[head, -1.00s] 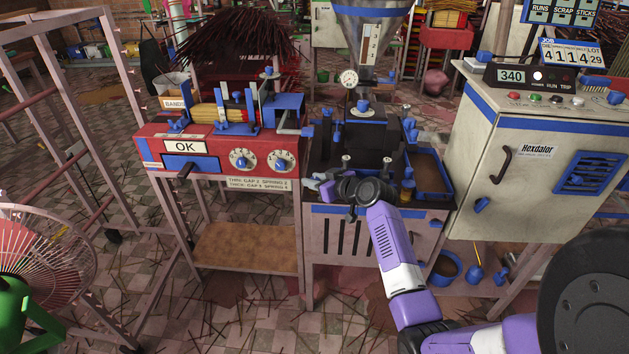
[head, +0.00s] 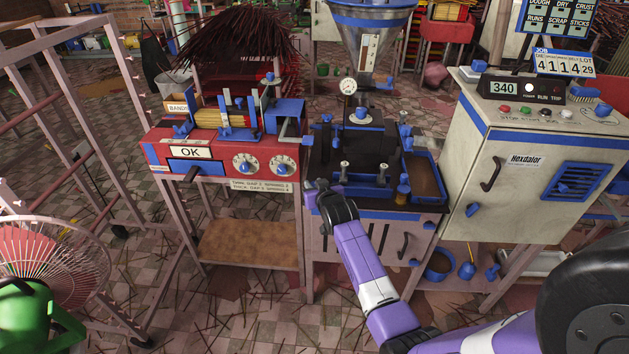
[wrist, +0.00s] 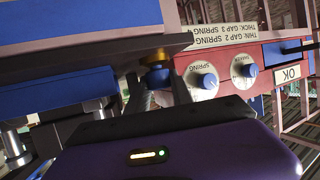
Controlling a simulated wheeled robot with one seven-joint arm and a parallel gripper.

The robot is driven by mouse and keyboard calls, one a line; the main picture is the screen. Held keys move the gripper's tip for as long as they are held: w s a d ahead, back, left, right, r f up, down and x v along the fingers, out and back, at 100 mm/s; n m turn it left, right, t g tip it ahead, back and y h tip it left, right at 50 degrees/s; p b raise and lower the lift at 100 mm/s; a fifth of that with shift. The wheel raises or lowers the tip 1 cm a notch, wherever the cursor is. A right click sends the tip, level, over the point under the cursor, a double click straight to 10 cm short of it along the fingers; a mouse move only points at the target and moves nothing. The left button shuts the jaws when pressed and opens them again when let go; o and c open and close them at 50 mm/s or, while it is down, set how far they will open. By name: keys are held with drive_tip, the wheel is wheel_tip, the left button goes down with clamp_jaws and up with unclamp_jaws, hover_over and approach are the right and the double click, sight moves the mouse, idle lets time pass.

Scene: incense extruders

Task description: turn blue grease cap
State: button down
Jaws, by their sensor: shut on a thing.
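The blue grease cap (wrist: 156,78) sits against a brass collar (wrist: 154,56) in the wrist view, where the scene appears upside down. My gripper (wrist: 163,98) has its fingers around the cap and is shut on it. In the head view my gripper (head: 316,190) is at the left front corner of the black extruder bench (head: 375,204). There the cap is hidden by my gripper, and its turn angle cannot be told.
The red machine (head: 218,160) with two dials stands close at left. Metal posts (head: 344,172) and a blue-rimmed tray (head: 424,171) are on the bench. A grey cabinet (head: 528,160) stands at right, a fan (head: 50,250) at lower left. Sticks litter the floor.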

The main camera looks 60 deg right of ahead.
drive_tip(key=shift+w+a+f+m+g+h+b, duration=0.1)
drive_tip(key=shift+f+m+g+h+b, duration=0.15)
drive_tip(key=shift+m+g+h+b, duration=0.6)
drive_tip(key=m+g+b, duration=0.1)
drive_tip(key=b, duration=0.2)
drive_tip(key=m+g+h+b, duration=0.1)
drive_tip(key=b, duration=0.2)
drive_tip(key=shift+f+m+g, duration=0.25)
drive_tip(key=shift+m+g, duration=0.1)
drive_tip(key=m+g+b, duration=0.4)
drive_tip(key=g+b, duration=0.1)
drive_tip(key=b, duration=0.4)
drive_tip(key=shift+m+g+h+b, duration=0.3)
drive_tip(key=shift+m+h+b, duration=0.05)
drive_tip(key=shift+m, duration=0.05)
drive_tip(key=m+g+y+b, duration=0.1)
drive_tip(key=m+g+b, duration=0.3)
drive_tip(key=b, duration=0.4)
drive_tip(key=shift+g, duration=0.4)
drive_tip(key=m+g+y+b, duration=0.1)
drive_tip(key=b, duration=0.1)
drive_tip(key=m+g+b, duration=0.1)
drive_tip(key=b, duration=0.1)
drive_tip(key=m+g+y+b, duration=0.1)
drive_tip(key=m+b, duration=0.1)
drive_tip(key=shift+r+g+y, duration=0.25)
drive_tip(key=shift+g+y, duration=0.05)
drive_tip(key=shift+s+m+g+y+b, duration=0.2)
drive_tip(key=shift+m+g+y+b, duration=0.25)
drive_tip(key=shift+b, duration=0.6)
